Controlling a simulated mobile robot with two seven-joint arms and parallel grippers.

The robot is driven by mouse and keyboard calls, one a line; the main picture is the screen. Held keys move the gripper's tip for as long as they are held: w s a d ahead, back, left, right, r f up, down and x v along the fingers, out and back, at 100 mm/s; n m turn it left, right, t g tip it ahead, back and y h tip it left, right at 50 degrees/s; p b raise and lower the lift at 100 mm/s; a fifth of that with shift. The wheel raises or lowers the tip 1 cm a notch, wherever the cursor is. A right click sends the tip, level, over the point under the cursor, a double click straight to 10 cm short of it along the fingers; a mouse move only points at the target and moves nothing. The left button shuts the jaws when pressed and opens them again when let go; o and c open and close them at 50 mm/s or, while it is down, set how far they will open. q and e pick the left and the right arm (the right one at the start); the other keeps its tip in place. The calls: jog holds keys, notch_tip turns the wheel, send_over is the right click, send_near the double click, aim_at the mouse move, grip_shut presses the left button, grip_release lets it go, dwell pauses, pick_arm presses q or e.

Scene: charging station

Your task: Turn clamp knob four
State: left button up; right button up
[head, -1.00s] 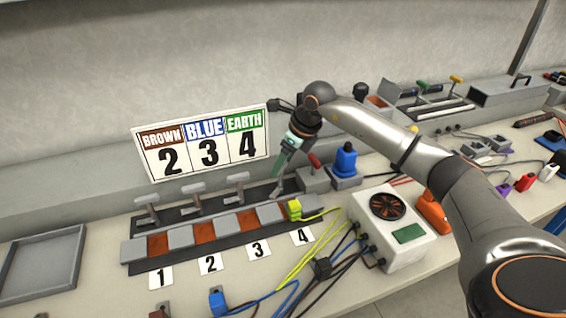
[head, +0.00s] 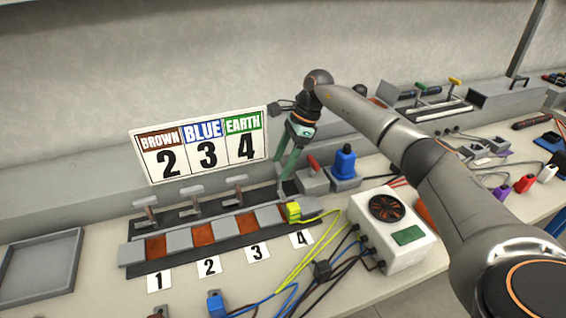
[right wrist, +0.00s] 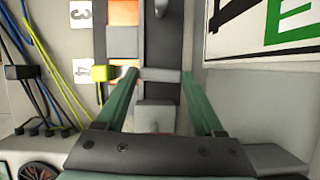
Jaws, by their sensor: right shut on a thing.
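Clamp knob four (right wrist: 160,75) is a grey T-shaped bar in the right wrist view, above the terminal marked 4. My right gripper (head: 284,182) reaches down to it from above, with its two green fingers on either side of the bar. The gripper (right wrist: 158,76) is shut on the knob, one fingertip at each end. In the head view the fingers largely hide this knob. A yellow-green connector (head: 293,211) sits at terminal four, beside the number 4 card (head: 301,239). My left gripper is not in view.
Three other clamp knobs (head: 191,192) stand in a row to the left. A sign (head: 205,146) reading brown 2, blue 3, earth 4 stands behind. A white tester box (head: 390,227) with cables is at right. An empty grey tray (head: 40,266) is at left.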

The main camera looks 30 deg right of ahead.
jog(key=shift+n, duration=0.5)
jog(key=o, duration=1.4)
jog(key=shift+w+v, duration=0.1)
jog(key=shift+v, duration=3.05)
jog(key=shift+w+v, duration=0.15)
jog(key=shift+v, duration=2.95)
jog(key=shift+r, duration=0.1)
